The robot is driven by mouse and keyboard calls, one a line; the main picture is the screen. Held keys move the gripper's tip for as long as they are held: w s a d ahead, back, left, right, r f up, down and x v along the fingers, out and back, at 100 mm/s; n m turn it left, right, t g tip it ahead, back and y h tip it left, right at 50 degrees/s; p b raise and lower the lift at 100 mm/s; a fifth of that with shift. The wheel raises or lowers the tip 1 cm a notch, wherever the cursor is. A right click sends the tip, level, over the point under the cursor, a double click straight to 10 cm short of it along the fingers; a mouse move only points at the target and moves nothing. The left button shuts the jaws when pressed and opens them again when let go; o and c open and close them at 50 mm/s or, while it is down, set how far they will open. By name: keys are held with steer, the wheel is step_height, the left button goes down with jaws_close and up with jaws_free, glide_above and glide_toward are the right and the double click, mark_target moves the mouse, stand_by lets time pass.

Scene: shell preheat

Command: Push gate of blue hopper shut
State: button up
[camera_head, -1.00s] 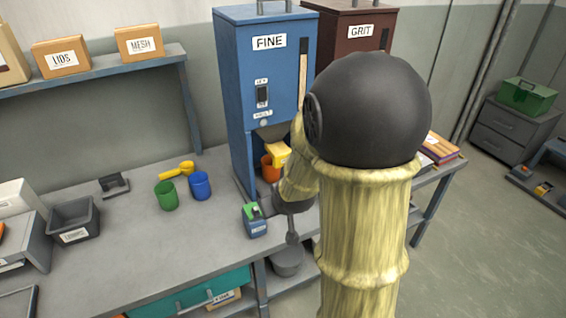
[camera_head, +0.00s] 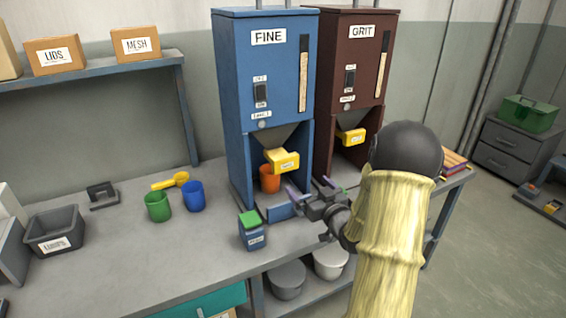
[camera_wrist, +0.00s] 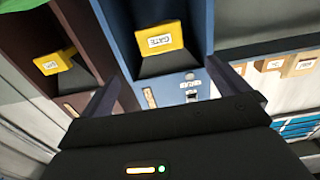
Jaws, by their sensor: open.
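The blue hopper (camera_head: 262,70), marked FINE, stands on the bench. Its yellow gate (camera_head: 283,160) sticks out forward under the grey funnel. An orange cup (camera_head: 269,179) stands below the gate, inside the hopper's bay. My gripper (camera_head: 308,189) is open and empty, low in front of the bay and a little right of the gate, apart from it. In the wrist view the gate (camera_wrist: 162,41) shows between and beyond my two fingers, with the blue hopper (camera_wrist: 190,60) around it. The gate's inner end is hidden.
A brown GRIT hopper (camera_head: 352,80) with its own yellow gate (camera_head: 351,136) stands close on the right. A blue box with a green top (camera_head: 253,231) stands at the bench's front edge. Green (camera_head: 158,207) and blue (camera_head: 194,196) cups and a yellow scoop (camera_head: 171,181) are left.

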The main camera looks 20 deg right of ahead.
mark_target(283, 159)
steer(key=w, duration=0.5)
steer(key=w+p, duration=0.1)
steer(key=w, duration=0.5)
steer(key=w+p, duration=0.1)
steer(key=w, duration=0.5)
steer(key=shift+w+a, duration=0.2)
steer(key=shift+a, duration=0.1)
steer(key=shift+c, duration=0.2)
